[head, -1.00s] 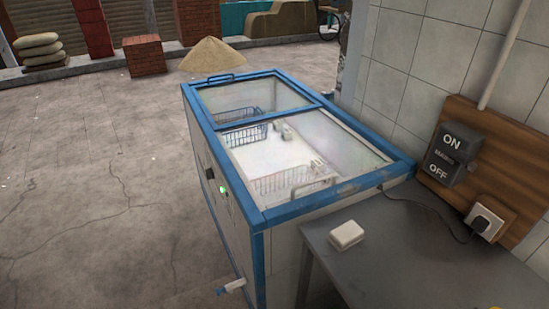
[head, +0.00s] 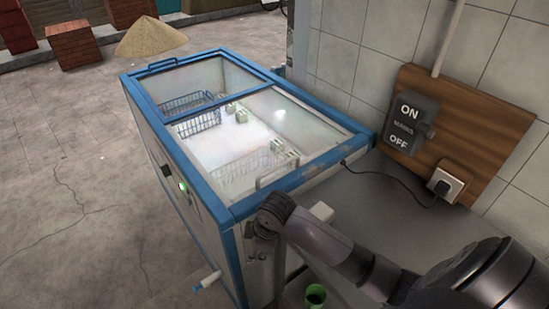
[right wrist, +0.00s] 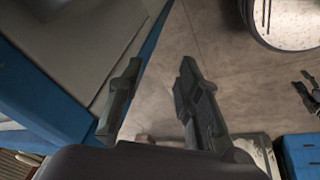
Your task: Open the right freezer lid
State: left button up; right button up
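The blue-framed freezer (head: 205,190) stands left of the table. Its near, right glass lid (head: 300,112) looks closed, with a handle (head: 277,170) on the near end. The far lid (head: 205,82) also looks closed, with its own handle (head: 162,64). My right gripper (head: 258,244) hangs at the freezer's near end, below the lid's near rim. In the right wrist view its two fingers (right wrist: 157,92) are apart, with nothing between them. A dark two-pronged shape (right wrist: 308,90) at that view's right edge may be my left gripper; its state is unclear.
A cable runs to a socket (head: 445,187) under the mains switch (head: 408,125). A tiled wall is behind. Open floor (head: 60,190) lies left.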

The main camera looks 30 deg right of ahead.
jog(key=w+d+r+n, duration=0.4)
jog(key=w+r+n, duration=0.15)
jog(key=r, duration=0.55)
notch_tip(320, 180, up, 17)
jog(key=n+h, duration=0.1)
jog(key=n, duration=0.1)
send_over(280, 164)
jog(key=s, duration=0.4)
jog(key=shift+g, duration=0.3)
jog(key=w+f+p, duration=0.1)
jog(key=f, duration=0.4)
jog(key=w+f+p, duration=0.1)
jog(key=f, duration=0.5)
jog(key=w+f+p, duration=0.1)
jog(key=f, duration=0.5)
jog(key=shift+w+a, duration=0.1)
jog(key=shift+w, duration=0.2)
grip_shut()
